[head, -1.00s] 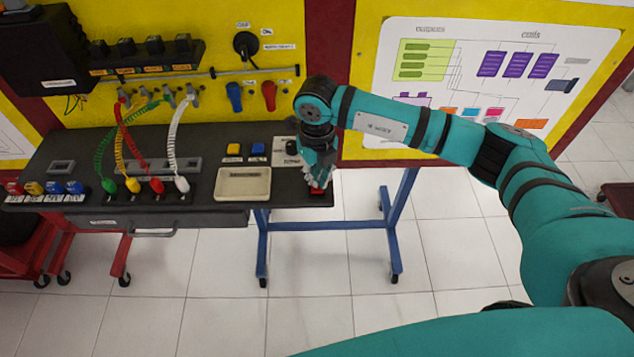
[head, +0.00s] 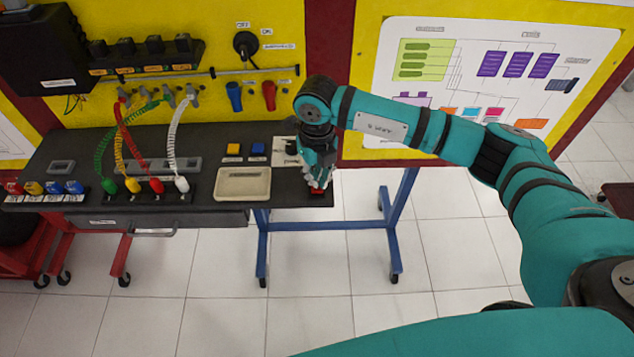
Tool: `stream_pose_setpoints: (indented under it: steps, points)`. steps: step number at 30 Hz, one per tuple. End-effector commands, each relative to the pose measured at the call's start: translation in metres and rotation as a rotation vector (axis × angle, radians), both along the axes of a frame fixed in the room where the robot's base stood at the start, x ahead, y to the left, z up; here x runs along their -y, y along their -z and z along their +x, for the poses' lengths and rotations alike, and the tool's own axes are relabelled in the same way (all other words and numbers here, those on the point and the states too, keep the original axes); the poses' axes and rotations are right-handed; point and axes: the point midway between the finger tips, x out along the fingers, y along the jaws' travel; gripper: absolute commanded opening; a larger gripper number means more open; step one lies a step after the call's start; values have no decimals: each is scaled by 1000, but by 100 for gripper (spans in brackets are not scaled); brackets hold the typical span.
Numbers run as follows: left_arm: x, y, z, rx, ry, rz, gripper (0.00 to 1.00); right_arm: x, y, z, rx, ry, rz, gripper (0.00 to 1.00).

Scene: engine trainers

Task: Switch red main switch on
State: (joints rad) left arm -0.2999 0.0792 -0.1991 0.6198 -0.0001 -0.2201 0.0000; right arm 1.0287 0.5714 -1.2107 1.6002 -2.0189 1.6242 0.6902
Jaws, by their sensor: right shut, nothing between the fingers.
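The red main switch (head: 318,194) sits at the front right corner of the black bench top. Only a small red part of it shows, just below my fingers. My right gripper (head: 318,187) points down over it with its fingertips shut and nothing between them. The fingertips are at or very close to the switch; I cannot tell whether they touch it. The switch's position is too small and too covered to read. My left gripper is not in view.
A beige tray (head: 243,197) lies left of my right gripper. A yellow button (head: 233,148) and a blue button (head: 257,148) are behind it. Coiled cables with colored plugs (head: 157,186) stand further left. A yellow panel rises behind the bench; white floor is in front.

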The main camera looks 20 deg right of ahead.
Motion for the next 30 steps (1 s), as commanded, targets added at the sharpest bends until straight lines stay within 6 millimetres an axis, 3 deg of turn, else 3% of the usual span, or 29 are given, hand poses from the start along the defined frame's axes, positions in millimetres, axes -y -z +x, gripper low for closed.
stream_pose_setpoints:
  steps: [30]
  points:
    - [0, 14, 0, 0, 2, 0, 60, 0, 17, 0, -1, 0, 0, 0]
